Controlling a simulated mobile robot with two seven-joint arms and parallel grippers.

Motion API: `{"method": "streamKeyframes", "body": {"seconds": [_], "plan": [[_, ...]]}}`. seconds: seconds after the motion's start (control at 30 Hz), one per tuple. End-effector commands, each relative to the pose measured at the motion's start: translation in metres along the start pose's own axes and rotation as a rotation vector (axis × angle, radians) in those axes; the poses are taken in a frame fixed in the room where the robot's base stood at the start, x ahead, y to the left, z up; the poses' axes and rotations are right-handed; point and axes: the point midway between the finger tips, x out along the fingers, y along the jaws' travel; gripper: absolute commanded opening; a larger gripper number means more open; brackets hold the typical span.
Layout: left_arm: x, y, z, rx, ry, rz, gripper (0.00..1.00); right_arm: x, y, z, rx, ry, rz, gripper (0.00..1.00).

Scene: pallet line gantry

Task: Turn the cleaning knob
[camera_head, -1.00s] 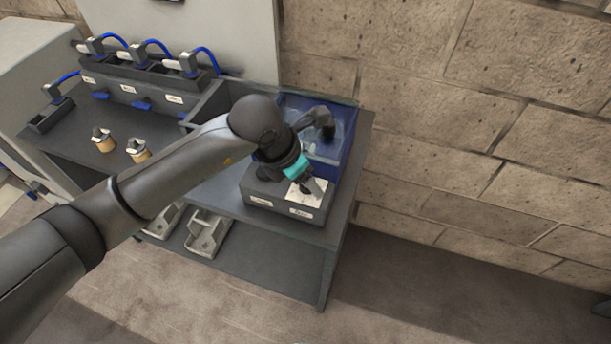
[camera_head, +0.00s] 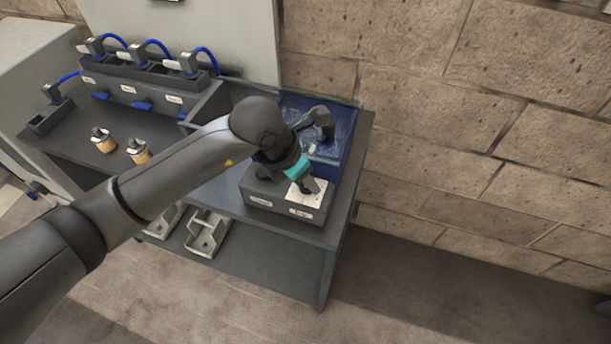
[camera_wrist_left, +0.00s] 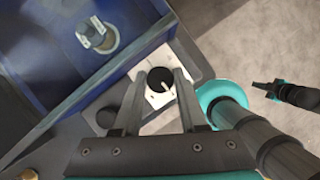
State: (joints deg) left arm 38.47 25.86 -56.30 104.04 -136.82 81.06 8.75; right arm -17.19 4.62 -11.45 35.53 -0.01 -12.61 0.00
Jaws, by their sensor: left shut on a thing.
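The black round knob (camera_wrist_left: 157,76) sits on a white plate (camera_wrist_left: 183,101) on the grey control box (camera_head: 262,199) at the bench's front right corner. In the head view my left gripper (camera_head: 309,186) hides the knob. A second dark round knob (camera_wrist_left: 107,117) is beside it. My right gripper (camera_wrist_left: 272,91) seems to hang over the floor; its jaws are unclear.
A blue glass-walled tank (camera_head: 345,140) with a fitting (camera_wrist_left: 98,36) inside stands directly behind the control box. Two small brass-coloured parts (camera_head: 139,152) and a rack with blue hoses (camera_head: 130,85) are on the bench's left. Grey trays (camera_head: 207,234) lie on the lower shelf.

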Motion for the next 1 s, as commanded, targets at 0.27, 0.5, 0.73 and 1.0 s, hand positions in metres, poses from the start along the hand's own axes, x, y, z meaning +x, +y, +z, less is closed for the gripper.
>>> {"method": "streamKeyframes", "body": {"seconds": [0.27,0.5,0.73,1.0], "plan": [[-0.0006,-0.0014,0.0003,-0.146,0.001,0.061,0.00,-0.0034,0.0000,-0.0002,0.000,0.000,0.000,0.00],[-0.0006,-0.0026,0.0010,-0.348,0.000,0.145,0.00,-0.0060,0.0000,-0.0004,0.000,0.000,0.000,0.00],[-0.0002,-0.0033,0.0018,-0.551,-0.001,0.229,0.00,-0.0072,-0.0002,-0.0005,0.000,0.000,0.000,0.00],[0.0002,-0.0039,0.0026,-0.789,-0.002,0.327,0.00,-0.0074,-0.0003,-0.0005,0.000,0.000,0.000,0.00]]}}
